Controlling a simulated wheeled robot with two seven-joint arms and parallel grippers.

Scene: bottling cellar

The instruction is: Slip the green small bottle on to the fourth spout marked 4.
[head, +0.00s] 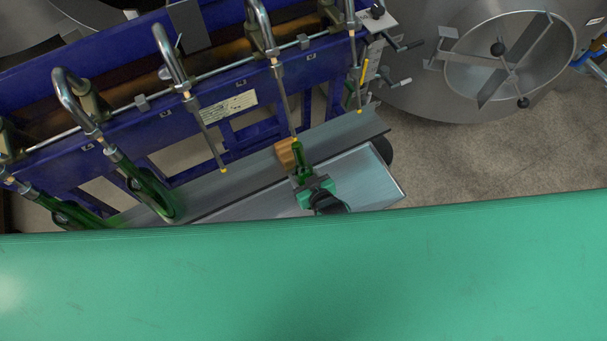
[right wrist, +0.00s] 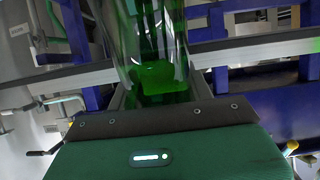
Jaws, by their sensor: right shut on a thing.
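A green bottle (head: 299,153) is held by my right gripper (head: 304,172), which is shut on it above the grey shelf of the blue filling rack. The bottle's top end is at the yellow tip of the fourth spout from the left (head: 281,90). I cannot tell whether the tip is inside the neck, and the number plates are too small to read. In the right wrist view the clear green bottle (right wrist: 155,45) stands up from the jaws, its upper end cut off by the frame. My left gripper is not in view.
Two green bottles (head: 148,190) hang on the two left spouts. The third spout (head: 207,130) and the rightmost spout (head: 356,70) are empty. A brown block (head: 284,157) is beside the held bottle. A steel vat (head: 470,110) stands at the right.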

